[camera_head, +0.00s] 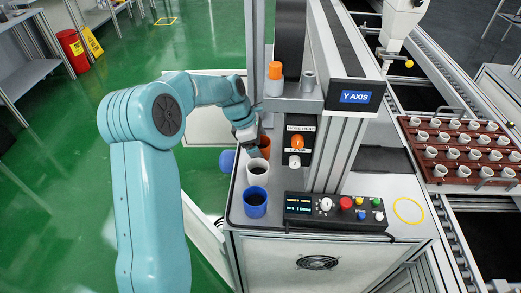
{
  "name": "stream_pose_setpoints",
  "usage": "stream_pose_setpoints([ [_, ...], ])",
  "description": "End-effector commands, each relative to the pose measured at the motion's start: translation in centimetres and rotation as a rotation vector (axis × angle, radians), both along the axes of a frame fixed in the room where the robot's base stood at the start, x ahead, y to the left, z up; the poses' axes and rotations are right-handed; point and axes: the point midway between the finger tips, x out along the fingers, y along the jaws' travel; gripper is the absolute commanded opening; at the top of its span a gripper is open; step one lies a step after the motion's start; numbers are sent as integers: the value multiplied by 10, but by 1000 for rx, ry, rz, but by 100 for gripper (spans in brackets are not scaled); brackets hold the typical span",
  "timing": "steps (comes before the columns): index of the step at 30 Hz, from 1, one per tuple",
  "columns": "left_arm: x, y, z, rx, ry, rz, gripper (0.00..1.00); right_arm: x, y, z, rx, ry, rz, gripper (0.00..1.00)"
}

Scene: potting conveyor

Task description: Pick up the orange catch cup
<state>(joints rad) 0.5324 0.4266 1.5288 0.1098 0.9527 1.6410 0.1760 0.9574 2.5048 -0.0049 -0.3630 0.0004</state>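The orange catch cup (265,147) stands on the grey machine top, at the far end of a row of cups. A white cup (259,172) with dark contents stands in front of it, and a blue cup (255,202) is nearest. My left gripper (251,148) comes in from the left and points down at the orange cup's left side. It partly hides the cup. The fingers are too small and dark to tell whether they are open or touch the cup. My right gripper is not in view.
A control box (330,210) with knobs stands right of the cups. The Y AXIS column (340,150) rises behind it. A bottle with an orange cap (275,72) stands on a ledge above. A brown tray of white pots (440,172) lies at right.

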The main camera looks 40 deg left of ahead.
Motion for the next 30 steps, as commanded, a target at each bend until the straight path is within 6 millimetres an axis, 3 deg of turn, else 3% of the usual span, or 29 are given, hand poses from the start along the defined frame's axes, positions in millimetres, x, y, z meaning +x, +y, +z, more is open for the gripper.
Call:
stream_pose_setpoints([
  [5, 0, 0, 0, 1, -1, 0, 87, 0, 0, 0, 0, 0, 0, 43],
  [9, 0, 0, 0, 1, -1, 0, 42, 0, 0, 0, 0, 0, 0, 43],
  [10, 0, 0, 0, 1, -1, 0, 35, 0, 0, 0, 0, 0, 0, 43],
  [23, 0, 1, 4, 1, -1, 1, 35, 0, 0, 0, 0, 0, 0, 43],
  [30, 0, 1, 29, 3, -3, 0, 35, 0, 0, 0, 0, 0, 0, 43],
])
